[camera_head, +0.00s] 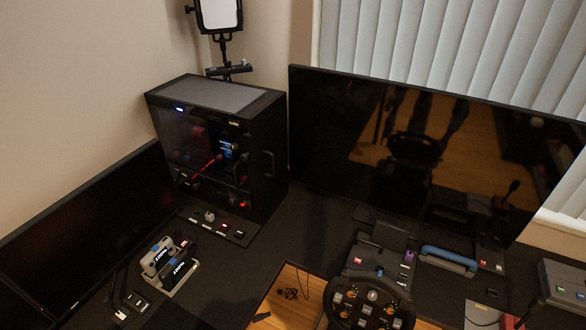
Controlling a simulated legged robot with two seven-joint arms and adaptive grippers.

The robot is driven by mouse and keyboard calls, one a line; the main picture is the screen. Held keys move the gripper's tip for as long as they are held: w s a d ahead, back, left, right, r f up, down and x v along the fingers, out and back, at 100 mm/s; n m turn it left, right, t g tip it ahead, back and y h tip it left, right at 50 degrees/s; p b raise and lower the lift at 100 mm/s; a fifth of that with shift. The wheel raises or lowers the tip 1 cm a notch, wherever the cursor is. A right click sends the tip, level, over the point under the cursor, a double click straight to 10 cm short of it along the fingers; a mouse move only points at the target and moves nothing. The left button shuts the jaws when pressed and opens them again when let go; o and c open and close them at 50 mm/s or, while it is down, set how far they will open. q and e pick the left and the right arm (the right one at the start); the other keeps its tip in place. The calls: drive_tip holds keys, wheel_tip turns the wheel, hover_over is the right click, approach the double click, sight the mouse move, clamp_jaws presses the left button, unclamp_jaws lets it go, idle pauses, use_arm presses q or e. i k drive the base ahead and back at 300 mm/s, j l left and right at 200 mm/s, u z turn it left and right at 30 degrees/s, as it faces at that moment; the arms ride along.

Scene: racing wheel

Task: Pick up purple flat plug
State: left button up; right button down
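A small purple piece (408,257), which looks like the purple flat plug, is at the right side of the dark wheel base, behind the racing wheel (372,296). It is too small to make out its exact shape or how it is seated. Neither of my grippers can be made out in the head view.
A black computer case (268,165) stands at the back left. A large monitor (340,140) stands behind the wheel, and another (75,245) is at the left. A blue-handled item (449,257) lies right of the purple piece. Controllers (170,268) stand front left.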

sight(409, 255)
drive_tip(key=z, duration=1.3)
